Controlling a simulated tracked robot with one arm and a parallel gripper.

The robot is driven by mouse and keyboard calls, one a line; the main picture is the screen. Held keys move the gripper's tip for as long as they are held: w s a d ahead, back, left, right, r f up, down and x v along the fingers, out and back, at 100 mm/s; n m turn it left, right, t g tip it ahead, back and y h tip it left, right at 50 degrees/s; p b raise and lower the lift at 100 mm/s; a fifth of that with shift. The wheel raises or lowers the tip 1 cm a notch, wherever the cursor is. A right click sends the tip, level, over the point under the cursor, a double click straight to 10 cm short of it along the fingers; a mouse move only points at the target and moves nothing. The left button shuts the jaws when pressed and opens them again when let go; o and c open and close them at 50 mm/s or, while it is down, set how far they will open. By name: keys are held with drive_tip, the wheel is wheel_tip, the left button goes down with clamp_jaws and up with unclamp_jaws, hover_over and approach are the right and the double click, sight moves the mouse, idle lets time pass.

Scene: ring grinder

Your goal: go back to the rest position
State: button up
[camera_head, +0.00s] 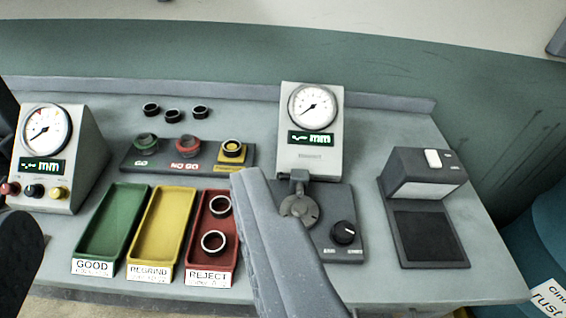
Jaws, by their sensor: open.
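My gripper (132,195) is open and seems empty. One grey finger (285,245) rises from the bottom centre in front of the bench, and a dark rounded part at the lower left edge looks like the other. Two rings lie in the red REJECT tray (193,235), an upper ring (220,206) and a lower ring (213,243). The green GOOD tray (112,222) and yellow REGRIND tray (160,225) look empty. The dial gauge stand (312,150) has a round fixture (299,207) with no ring visible on it, partly hidden by my finger.
Three dark rings (172,116) lie at the back. A dark block (160,160) holds green, red and yellow-marked rings. A gauge box (60,170) stands left and a dark device (425,205) right. A blue drum (545,250) stands beyond the bench's right end.

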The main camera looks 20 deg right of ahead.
wheel_tip(320, 180, up, 4)
drive_tip(key=p, duration=0.4)
drive_tip(key=shift+r, duration=0.2)
idle(0.7)
